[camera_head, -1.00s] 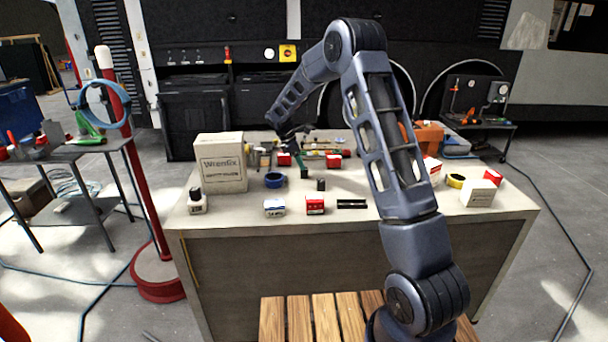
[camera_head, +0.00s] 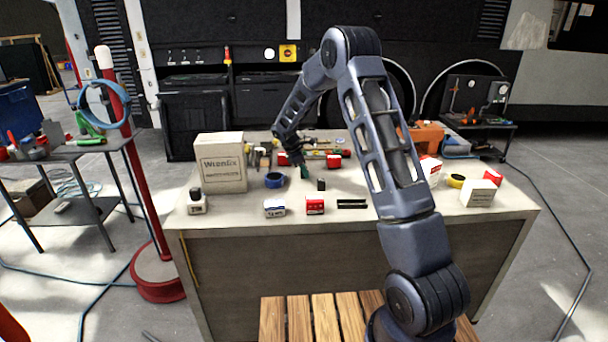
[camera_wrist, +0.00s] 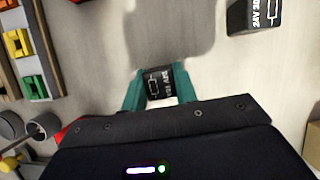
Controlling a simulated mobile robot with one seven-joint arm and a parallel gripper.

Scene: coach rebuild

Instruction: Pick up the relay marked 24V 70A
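A small black relay (camera_wrist: 160,84) with white print and a circuit symbol is between the two green fingers of my gripper (camera_wrist: 160,90) in the wrist view. Its print seems to begin with 24V; the rest is hard to read. The fingers lie close along both its sides, but I cannot tell whether they press on it. In the head view my gripper (camera_head: 303,172) is low at the worktop and hides most of this relay. A second black relay (camera_wrist: 256,16), print starting 24V, is at the upper right in the wrist view. In the head view it stands right of my gripper (camera_head: 321,184).
The workbench (camera_head: 250,218) carries a Wrenfix carton (camera_head: 221,162), a blue ring (camera_head: 275,180), small boxes such as a red-and-white one (camera_head: 315,206), and a black strip (camera_head: 352,204). A tray with coloured pieces (camera_wrist: 34,86) is at left in the wrist view.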

